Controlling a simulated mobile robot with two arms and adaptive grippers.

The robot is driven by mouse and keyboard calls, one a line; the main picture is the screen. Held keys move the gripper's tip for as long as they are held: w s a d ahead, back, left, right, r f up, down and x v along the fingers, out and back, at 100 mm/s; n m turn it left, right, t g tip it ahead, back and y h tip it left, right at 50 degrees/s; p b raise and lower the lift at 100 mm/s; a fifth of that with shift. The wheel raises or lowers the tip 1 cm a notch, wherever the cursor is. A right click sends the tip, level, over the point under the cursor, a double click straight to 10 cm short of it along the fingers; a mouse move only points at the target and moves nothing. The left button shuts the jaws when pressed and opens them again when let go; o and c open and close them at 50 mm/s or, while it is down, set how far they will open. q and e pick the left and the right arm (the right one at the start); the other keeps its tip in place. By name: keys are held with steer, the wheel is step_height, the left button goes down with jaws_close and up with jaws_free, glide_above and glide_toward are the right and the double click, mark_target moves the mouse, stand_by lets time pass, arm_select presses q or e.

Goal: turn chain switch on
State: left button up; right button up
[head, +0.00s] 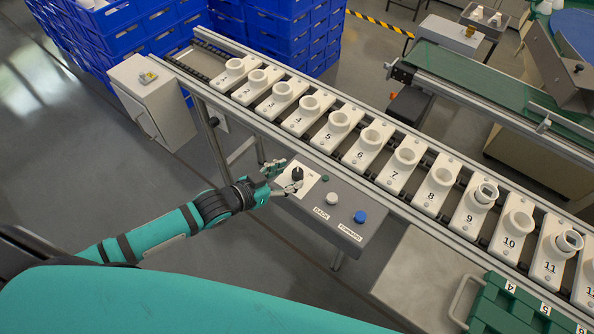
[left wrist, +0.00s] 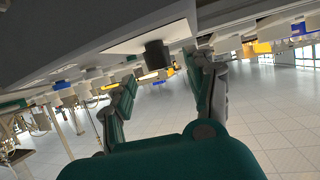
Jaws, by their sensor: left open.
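The chain switch is a black rotary knob (head: 297,173) on a white plate at the left end of a grey control box. It also shows in the left wrist view as a dark cylinder (left wrist: 157,55), between the fingers in the picture. My left gripper (head: 284,178) is open just left of the knob in the head view, with its fingers at the plate's edge. In the left wrist view its two green and grey fingers (left wrist: 166,78) are spread and empty. I cannot tell whether a finger touches the knob. My right gripper is not in view.
The control box (head: 342,249) also carries a white button (head: 331,198), a blue button (head: 360,217) and a small green one (head: 325,178). Behind it runs a conveyor of numbered white sockets (head: 370,137). A green crate (head: 487,318) stands at lower right; open floor (head: 90,170) lies left.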

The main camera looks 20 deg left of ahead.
mark_target(295, 173)
arm_select(q)
steer(key=shift+x, duration=2.05)
steer(key=shift+c, duration=0.4)
jaws_close()
